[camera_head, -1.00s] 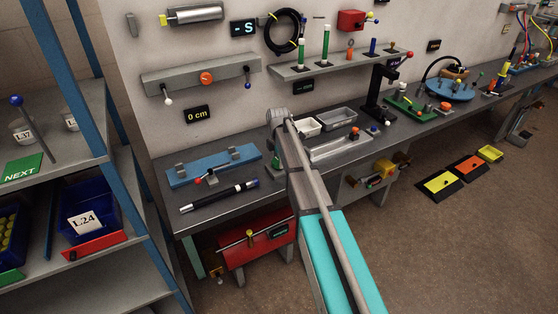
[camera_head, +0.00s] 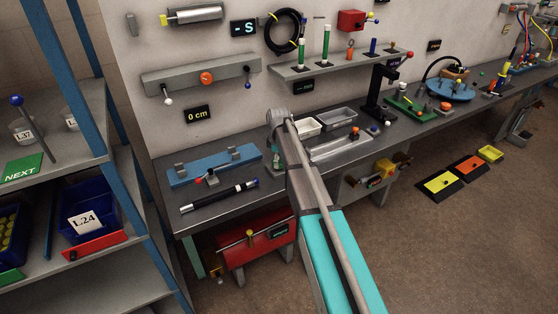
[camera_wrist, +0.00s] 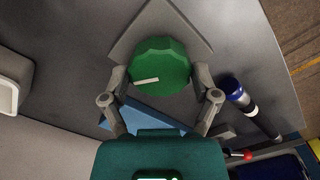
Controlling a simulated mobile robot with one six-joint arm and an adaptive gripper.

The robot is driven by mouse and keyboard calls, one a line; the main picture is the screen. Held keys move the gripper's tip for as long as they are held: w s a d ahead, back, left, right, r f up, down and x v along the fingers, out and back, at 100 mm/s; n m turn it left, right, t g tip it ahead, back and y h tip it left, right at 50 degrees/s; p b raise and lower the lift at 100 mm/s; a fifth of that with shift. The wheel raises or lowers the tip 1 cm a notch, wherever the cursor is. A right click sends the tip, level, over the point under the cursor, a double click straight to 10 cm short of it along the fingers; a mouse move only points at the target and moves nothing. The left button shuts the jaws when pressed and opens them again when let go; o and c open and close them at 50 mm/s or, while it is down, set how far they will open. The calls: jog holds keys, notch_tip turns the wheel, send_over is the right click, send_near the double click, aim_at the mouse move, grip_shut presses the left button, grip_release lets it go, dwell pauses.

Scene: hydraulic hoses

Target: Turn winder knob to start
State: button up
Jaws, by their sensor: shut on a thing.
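The green winder knob (camera_wrist: 165,58) is in the upper middle of the wrist view. It is a faceted disc on a square grey base plate (camera_wrist: 150,20) on the bench. A white mark on its face lies nearly level, pointing left with a slight downward tilt. My gripper (camera_wrist: 160,77) has one finger on each side of the knob and is shut on it. In the head view, my arm reaches down to the bench and mostly hides the knob; a little green shows beside the wrist.
A blue fixture (camera_head: 205,170) and a black-and-silver cylinder with a blue end (camera_head: 220,196) lie left of my arm. Grey trays (camera_head: 337,119) stand close on the right. A wall display (camera_head: 198,114) reads "0 cm". A green "NEXT" sign (camera_head: 22,169) is on the left shelf.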

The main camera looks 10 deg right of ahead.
jog(key=m, duration=1.4)
jog(key=shift+m, duration=0.3)
jog(key=m, duration=0.3)
jog(key=shift+m, duration=0.3)
jog(key=m, duration=0.3)
jog(key=shift+m, duration=0.4)
jog(key=m, duration=0.3)
jog(key=shift+m, duration=0.3)
jog(key=shift+w+m, duration=0.1)
jog(key=shift+m, duration=1.8)
